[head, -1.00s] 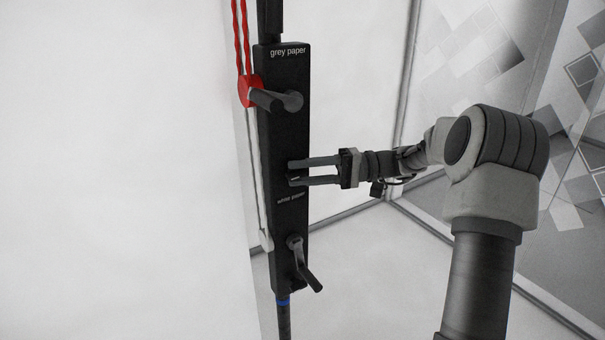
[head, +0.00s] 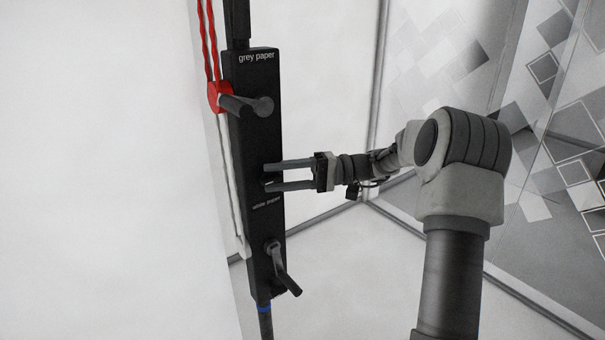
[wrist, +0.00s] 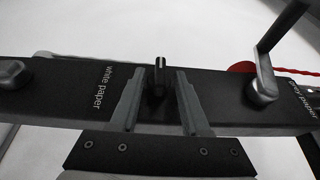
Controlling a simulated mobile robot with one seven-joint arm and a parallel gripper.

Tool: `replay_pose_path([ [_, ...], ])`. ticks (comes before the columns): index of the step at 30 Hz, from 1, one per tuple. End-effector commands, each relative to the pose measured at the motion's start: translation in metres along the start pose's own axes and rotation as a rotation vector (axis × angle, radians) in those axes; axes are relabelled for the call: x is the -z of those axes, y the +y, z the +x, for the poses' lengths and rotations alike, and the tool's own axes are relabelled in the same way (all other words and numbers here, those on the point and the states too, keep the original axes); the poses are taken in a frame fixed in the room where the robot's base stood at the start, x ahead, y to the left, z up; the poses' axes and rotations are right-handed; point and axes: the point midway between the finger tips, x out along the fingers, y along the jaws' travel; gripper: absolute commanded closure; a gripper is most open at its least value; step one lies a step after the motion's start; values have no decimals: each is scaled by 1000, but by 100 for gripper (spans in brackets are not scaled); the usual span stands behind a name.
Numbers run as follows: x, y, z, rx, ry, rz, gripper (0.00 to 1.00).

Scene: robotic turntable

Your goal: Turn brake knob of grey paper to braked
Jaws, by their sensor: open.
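A tall black box (head: 249,140) carries the label "grey paper" at its top and "white paper" lower down; it also crosses the wrist view (wrist: 70,80). My gripper (head: 265,177) is open at the box face, just above the "white paper" label. In the wrist view, a small dark knob (wrist: 159,78) stands between the two spread fingers (wrist: 159,72), with a gap visible on each side. It is mostly hidden in the head view. Which label this knob belongs to, and its setting, I cannot tell.
A crank handle (head: 240,105) juts out below "grey paper", beside a red disc (head: 216,97) with red cords. Another crank (head: 284,270) is below "white paper". A white wall fills the left; room right of the box is mostly open.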

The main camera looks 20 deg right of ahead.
Motion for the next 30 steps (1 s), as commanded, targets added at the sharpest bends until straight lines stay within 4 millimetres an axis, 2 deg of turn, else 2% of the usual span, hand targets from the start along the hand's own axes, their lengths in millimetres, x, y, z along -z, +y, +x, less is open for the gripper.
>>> replay_pose_path([
  [5, 0, 2, -31, -1, 5, -1, 54],
  [15, 0, 2, -115, -1, 4, -1, 54],
  [18, 0, 1, -135, 0, 4, -2, 54],
  [24, 0, 0, -160, 1, 2, -1, 54],
  [30, 0, 0, -169, 0, 1, 0, 54],
])
